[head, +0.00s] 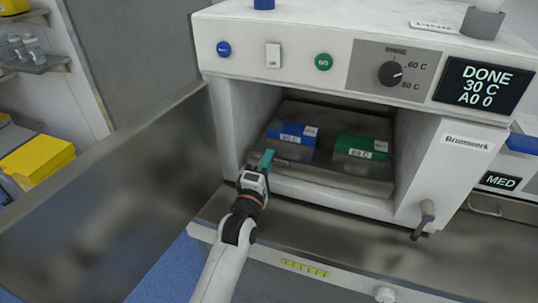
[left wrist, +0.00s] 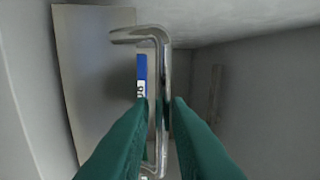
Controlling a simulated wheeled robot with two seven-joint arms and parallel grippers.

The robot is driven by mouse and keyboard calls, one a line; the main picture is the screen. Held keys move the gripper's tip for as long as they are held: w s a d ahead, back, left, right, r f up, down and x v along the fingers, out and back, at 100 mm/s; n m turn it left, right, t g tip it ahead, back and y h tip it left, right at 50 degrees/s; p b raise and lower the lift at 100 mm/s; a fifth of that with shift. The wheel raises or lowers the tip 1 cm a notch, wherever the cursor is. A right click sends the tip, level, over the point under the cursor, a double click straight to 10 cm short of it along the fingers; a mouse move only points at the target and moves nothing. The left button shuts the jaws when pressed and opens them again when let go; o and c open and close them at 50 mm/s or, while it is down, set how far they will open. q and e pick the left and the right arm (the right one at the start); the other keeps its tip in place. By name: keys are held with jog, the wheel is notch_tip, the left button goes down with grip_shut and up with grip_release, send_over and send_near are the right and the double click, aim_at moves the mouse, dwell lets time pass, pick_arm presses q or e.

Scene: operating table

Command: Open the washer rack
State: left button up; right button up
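The washer rack (head: 328,168) is a grey metal tray inside the open washer chamber, carrying a blue box (head: 291,140) and a green box (head: 361,149). My left gripper (head: 266,160), with teal fingers, is at the front left of the rack. In the left wrist view, the rack's bent metal handle (left wrist: 160,65) runs between the fingertips of that gripper (left wrist: 162,103). The fingers are close together with the handle between them and look shut on it. The blue box's side (left wrist: 141,75) shows behind the handle. My right gripper is not in view.
The washer door (head: 110,200) stands open at the left, beside my left arm. The washer display (head: 483,86) reads DONE, 30 C. A door latch handle (head: 424,218) juts out at the lower right. Yellow boxes (head: 38,160) sit on shelving at the far left.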

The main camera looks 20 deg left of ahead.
pick_arm(q)
jog(key=shift+w+r, duration=0.1)
jog(key=shift+w, duration=0.45)
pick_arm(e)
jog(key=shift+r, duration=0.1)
pick_arm(q)
grip_shut()
jog(key=shift+s, duration=0.15)
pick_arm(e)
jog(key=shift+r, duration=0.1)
